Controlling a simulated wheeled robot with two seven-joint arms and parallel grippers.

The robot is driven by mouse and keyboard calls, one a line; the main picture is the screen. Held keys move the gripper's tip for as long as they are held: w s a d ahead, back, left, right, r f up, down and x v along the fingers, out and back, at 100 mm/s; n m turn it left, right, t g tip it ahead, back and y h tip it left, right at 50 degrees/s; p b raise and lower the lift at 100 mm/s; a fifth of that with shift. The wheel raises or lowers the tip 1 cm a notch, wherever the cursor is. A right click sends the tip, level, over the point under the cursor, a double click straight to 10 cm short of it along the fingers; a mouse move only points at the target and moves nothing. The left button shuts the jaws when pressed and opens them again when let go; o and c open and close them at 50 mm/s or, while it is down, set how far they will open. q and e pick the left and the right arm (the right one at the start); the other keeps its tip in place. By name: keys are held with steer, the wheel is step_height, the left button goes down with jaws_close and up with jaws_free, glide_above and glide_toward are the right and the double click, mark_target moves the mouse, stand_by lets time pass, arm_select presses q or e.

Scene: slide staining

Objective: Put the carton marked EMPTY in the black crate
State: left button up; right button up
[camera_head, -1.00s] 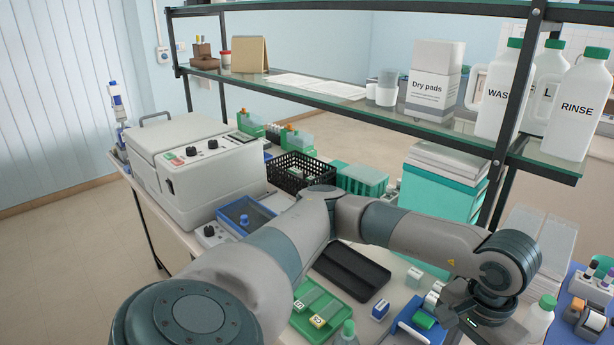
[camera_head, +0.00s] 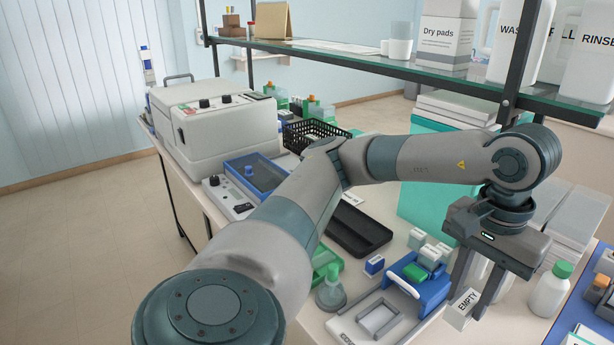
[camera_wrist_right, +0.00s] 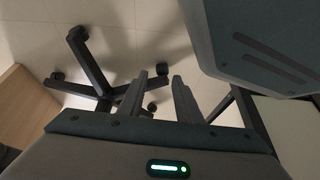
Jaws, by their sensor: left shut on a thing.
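The white carton marked EMPTY (camera_head: 462,309) is at the lower right of the head view. My left gripper (camera_head: 470,296) points down and is shut on it, with a finger on each side. The carton is tilted in the picture. Whether its bottom touches the bench cannot be told. The black crate (camera_head: 297,141), with a mesh wall, stands at the back of the bench, beyond my left arm, which hides part of it. Pale things show inside it. My right gripper (camera_wrist_right: 162,82) shows in the right wrist view, fingers apart and empty, above the floor.
A shallow black tray (camera_head: 359,232) lies between the carton and the crate. A blue holder (camera_head: 426,285) and a white bottle (camera_head: 550,290) stand near the carton. A teal box (camera_head: 420,205) is behind. A glass shelf (camera_head: 400,67) overhangs the back.

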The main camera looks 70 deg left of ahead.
mark_target(459, 319)
arm_select(q)
steer(key=shift+r, duration=0.1)
steer(key=shift+a, duration=0.1)
arm_select(e)
steer(key=shift+w+r, duration=0.2)
steer(key=shift+w, duration=0.3)
arm_select(q)
step_height(459, 319, down, 5)
steer(key=shift+s+f+p, duration=0.1)
steer(key=shift+f+p, duration=0.1)
steer(key=shift+p, duration=0.3)
steer(key=shift+f, duration=0.45)
arm_select(e)
steer(key=shift+w+a+r+t, duration=0.4)
steer(key=shift+a+t, duration=0.1)
steer(key=shift+a, duration=0.15)
arm_select(q)
steer(key=shift+f+p, duration=0.3)
steer(key=shift+f, duration=1.55)
arm_select(e)
steer(key=shift+a+r+y, duration=0.1)
steer(key=shift+r+y, duration=0.1)
steer(key=shift+y, duration=0.1)
arm_select(q)
steer(key=shift+f, duration=0.15)
arm_select(e)
steer(key=shift+w+f, duration=0.1)
steer(key=shift+f, duration=0.1)
